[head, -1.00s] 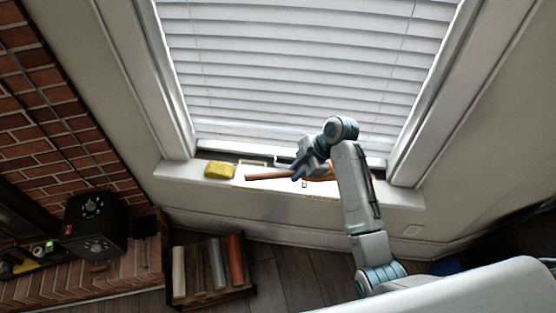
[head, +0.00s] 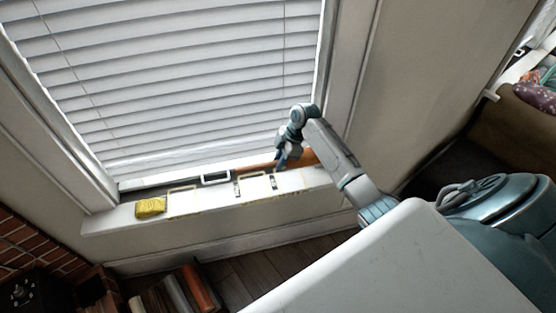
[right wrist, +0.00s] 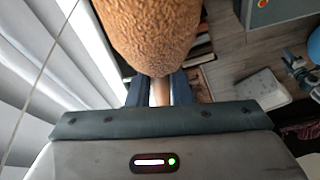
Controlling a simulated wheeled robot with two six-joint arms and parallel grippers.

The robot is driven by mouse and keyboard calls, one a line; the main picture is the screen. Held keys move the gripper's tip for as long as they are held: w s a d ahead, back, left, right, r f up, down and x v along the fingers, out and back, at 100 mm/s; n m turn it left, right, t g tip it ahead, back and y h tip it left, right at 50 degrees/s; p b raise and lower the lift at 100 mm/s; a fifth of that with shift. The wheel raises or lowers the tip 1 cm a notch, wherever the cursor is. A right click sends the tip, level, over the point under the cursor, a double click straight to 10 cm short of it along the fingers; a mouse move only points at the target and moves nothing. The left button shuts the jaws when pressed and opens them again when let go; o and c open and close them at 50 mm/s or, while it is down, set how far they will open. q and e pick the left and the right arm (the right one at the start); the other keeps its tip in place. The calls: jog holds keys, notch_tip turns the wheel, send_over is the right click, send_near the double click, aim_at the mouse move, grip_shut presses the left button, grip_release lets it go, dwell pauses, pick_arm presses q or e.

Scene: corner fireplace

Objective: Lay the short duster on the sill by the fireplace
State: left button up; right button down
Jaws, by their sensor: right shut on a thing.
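The short duster has a thin brown handle (head: 257,166) and a tan, fluffy orange-brown head (right wrist: 150,30). My right gripper (head: 281,163) is shut on the handle close to the head, in front of the window over the right half of the sill. The handle points left along the sill. I cannot tell whether the duster touches the sill. The white sill (head: 108,222) runs under the window, its left end near the brick fireplace (head: 22,240). In the right wrist view the handle (right wrist: 160,92) sits between the fingers. My left gripper is not in view.
A yellow sponge (head: 151,207) lies near the sill's left end. A box of coloured rolls (head: 198,287) is on the floor below.

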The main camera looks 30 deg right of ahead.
jog(key=shift+a, duration=0.1)
jog(key=shift+w+a+r+p, duration=0.15)
jog(key=shift+a+r+p, duration=0.1)
jog(key=shift+r+p, duration=0.15)
jog(key=shift+f+b, duration=0.5)
jog(key=shift+f, duration=0.3)
jog(key=shift+f+b, duration=3)
jog(key=shift+f, duration=1.7)
jog(key=shift+f+b, duration=0.4)
jog(key=shift+f, duration=0.2)
jog(key=c, duration=1.2)
grip_release()
jog(key=shift+c, duration=0.2)
jog(key=shift+r, duration=0.1)
